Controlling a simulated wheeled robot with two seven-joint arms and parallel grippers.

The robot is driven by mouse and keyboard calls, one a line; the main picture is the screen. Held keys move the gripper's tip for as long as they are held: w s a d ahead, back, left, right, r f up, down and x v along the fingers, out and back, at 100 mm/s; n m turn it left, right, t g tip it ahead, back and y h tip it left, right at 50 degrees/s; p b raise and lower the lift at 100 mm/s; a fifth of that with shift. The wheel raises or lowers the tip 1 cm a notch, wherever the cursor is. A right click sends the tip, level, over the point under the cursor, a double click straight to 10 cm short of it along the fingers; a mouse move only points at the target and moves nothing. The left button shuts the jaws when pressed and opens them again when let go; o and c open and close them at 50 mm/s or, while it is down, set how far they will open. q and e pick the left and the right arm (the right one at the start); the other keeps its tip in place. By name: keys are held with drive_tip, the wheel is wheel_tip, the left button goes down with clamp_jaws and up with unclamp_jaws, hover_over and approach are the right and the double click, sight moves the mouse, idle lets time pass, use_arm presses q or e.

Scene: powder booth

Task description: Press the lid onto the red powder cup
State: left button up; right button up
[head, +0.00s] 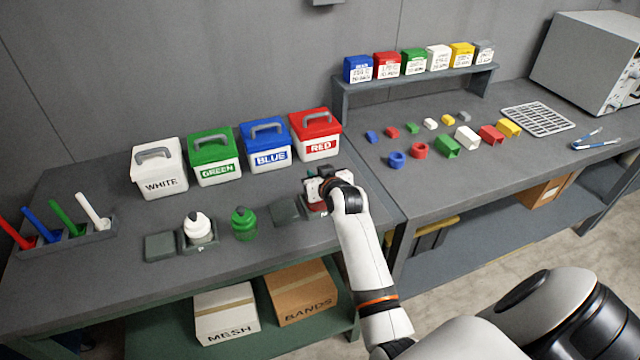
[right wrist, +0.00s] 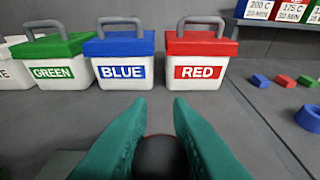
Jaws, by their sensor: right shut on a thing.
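My right gripper (head: 316,184) is at the right end of the left table, over the red powder cup (head: 316,207), whose red body shows just below it. In the right wrist view its two teal fingers (right wrist: 158,125) are shut on a dark round knob (right wrist: 159,157), with a thin red edge behind it. This looks like the lid's knob. The gripper hides most of the cup, so I cannot tell how the lid sits on it. My left gripper is not in view.
A green cup (head: 244,224) and a white cup (head: 197,230) with dark knobs stand to the left, near empty dark pads (head: 160,246). Behind are lidded boxes, the RED one (head: 317,148) closest. The right table (head: 400,185) holds small coloured parts and a rack (head: 538,120).

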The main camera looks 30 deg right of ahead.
drive_tip(key=shift+w+d+f+b, duration=0.15)
drive_tip(key=shift+w+b, duration=0.3)
drive_tip(key=shift+w, duration=0.2)
drive_tip(key=shift+f+b, duration=0.3)
drive_tip(key=shift+f, duration=0.5)
drive_tip(key=shift+f, duration=0.1)
drive_tip(key=o, duration=0.8)
